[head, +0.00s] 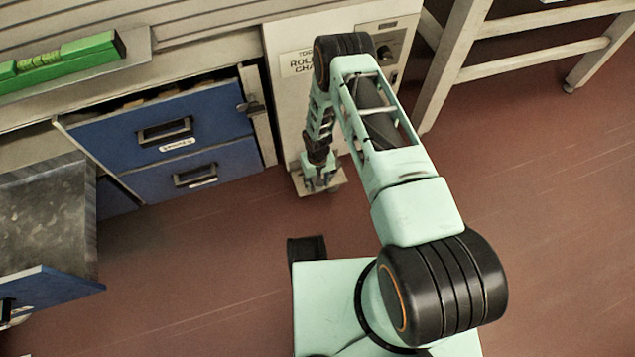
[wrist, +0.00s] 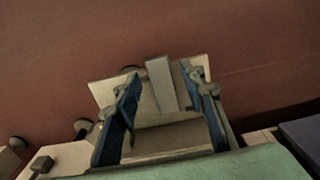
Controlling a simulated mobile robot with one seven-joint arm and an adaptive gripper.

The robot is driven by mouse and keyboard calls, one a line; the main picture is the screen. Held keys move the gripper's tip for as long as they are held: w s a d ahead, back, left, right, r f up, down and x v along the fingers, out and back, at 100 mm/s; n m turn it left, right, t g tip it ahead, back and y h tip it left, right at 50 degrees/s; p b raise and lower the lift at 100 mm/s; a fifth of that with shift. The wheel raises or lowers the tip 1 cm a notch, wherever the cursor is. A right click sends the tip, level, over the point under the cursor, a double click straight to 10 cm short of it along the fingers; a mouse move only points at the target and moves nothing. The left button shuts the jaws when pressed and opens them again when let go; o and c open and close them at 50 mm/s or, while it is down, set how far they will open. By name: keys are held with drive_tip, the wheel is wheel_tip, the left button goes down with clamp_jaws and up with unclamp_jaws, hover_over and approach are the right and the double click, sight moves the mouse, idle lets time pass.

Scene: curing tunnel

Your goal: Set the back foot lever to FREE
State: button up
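My gripper (head: 320,177) points down at the foot of the pale cabinet (head: 292,88). In the wrist view my gripper (wrist: 162,84) has its two blue-padded fingers apart. A narrow pale bar (wrist: 162,84), which looks like the foot lever, shows between them with gaps at both sides. It lies over or against a pale plate (wrist: 103,92) low over the floor. That plate also shows in the head view (head: 335,186), partly hidden by my gripper. I cannot read any FREE marking or tell the lever's setting.
Two blue drawers (head: 160,130) are left of the cabinet, the upper one pulled out. A green level (head: 75,53) lies on the ledge above. A pale frame leg (head: 452,65) stands right. Red floor (head: 540,180) is clear.

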wheel_tip(320, 180, up, 12)
idle(0.7)
idle(0.5)
